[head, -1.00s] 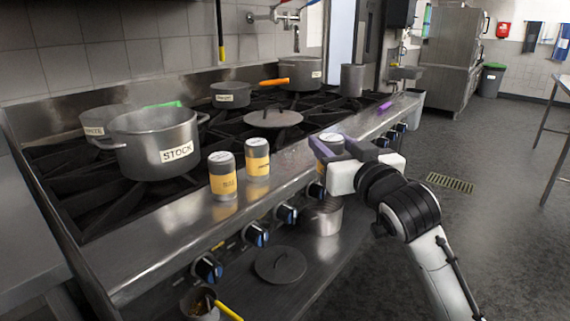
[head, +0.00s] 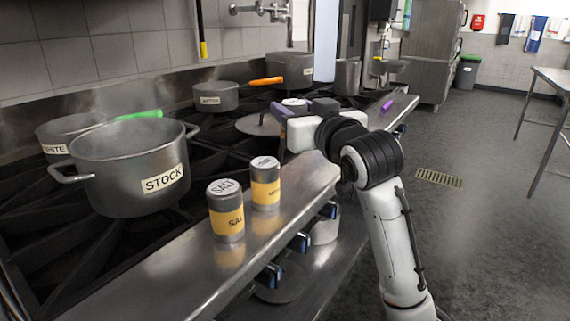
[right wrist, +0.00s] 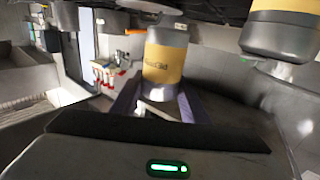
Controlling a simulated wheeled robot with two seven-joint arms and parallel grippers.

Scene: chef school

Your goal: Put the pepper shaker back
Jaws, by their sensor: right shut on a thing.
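My right gripper (head: 290,110) is shut on a shaker. In the head view only the shaker's pale top (head: 294,102) shows between the purple fingers. In the right wrist view the held shaker (right wrist: 164,62) has a grey body and a yellow label, too blurred to read. Two similar shakers stand upright on the steel front ledge. The nearer one (head: 226,212) is marked SALT; the other (head: 265,184) has a label I cannot read. One shaker also shows large in the right wrist view (right wrist: 279,38), apart from the held one. My left gripper is not in view.
A large STOCK pot (head: 130,165) stands on the black burner grates at left. A lid (head: 258,125) and smaller pans, one with an orange handle (head: 265,81), sit behind. The steel ledge (head: 165,270) is clear in front of the shakers. Control knobs line its front.

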